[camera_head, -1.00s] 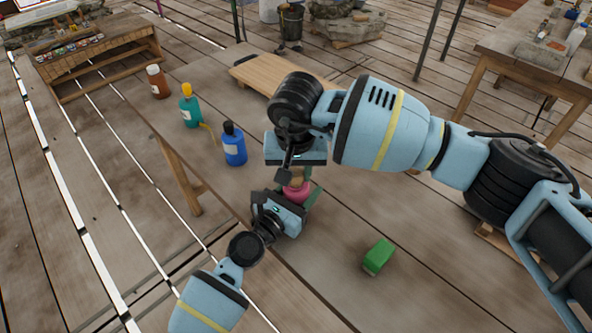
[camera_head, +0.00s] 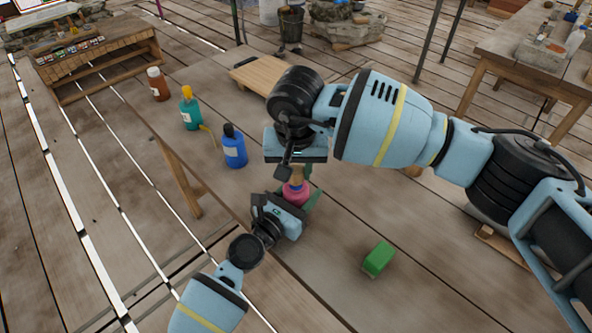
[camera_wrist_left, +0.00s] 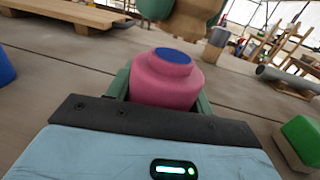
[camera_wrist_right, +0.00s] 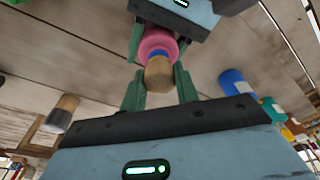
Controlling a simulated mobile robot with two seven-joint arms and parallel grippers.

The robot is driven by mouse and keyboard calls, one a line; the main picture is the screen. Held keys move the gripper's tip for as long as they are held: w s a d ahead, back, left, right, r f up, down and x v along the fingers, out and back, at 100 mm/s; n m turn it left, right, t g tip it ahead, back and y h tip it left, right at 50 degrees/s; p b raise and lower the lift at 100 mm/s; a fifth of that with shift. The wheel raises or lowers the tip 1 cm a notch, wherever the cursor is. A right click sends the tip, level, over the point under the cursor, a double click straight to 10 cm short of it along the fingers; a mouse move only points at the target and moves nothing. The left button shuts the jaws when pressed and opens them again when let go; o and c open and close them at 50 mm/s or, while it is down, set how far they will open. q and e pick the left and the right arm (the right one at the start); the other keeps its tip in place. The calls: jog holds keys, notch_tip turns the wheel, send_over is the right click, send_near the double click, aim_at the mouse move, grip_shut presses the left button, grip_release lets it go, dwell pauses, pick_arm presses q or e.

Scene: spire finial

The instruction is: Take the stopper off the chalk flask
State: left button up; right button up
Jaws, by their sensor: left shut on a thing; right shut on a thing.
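The flask is pink and round-shouldered (camera_head: 296,194), with a blue top in the left wrist view (camera_wrist_left: 173,56). My left gripper (camera_wrist_left: 165,92) is shut around its body and holds it upright over the table near the edge. The tan stopper (camera_head: 297,174) is above the flask, also in the right wrist view (camera_wrist_right: 159,76). My right gripper (camera_wrist_right: 159,84) is shut on the stopper from above. In the left wrist view the stopper's lower end (camera_wrist_left: 190,24) appears just clear of the blue top, with a small gap. Its upper part is hidden in that view.
A blue bottle (camera_head: 234,150), a teal bottle (camera_head: 190,112) and a brown bottle (camera_head: 158,84) stand along the table's left side. A wooden board (camera_head: 262,74) lies at the back. A green block (camera_head: 378,258) lies to the right front, with bare table around it.

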aim_at(296, 166)
jog(key=shift+r, duration=0.4)
jog(key=shift+r, duration=2)
pick_arm(q)
jog(key=o, duration=1.5)
jog(key=shift+c, duration=0.2)
jog(key=v, duration=1.2)
pick_arm(e)
jog(key=shift+r, duration=0.15)
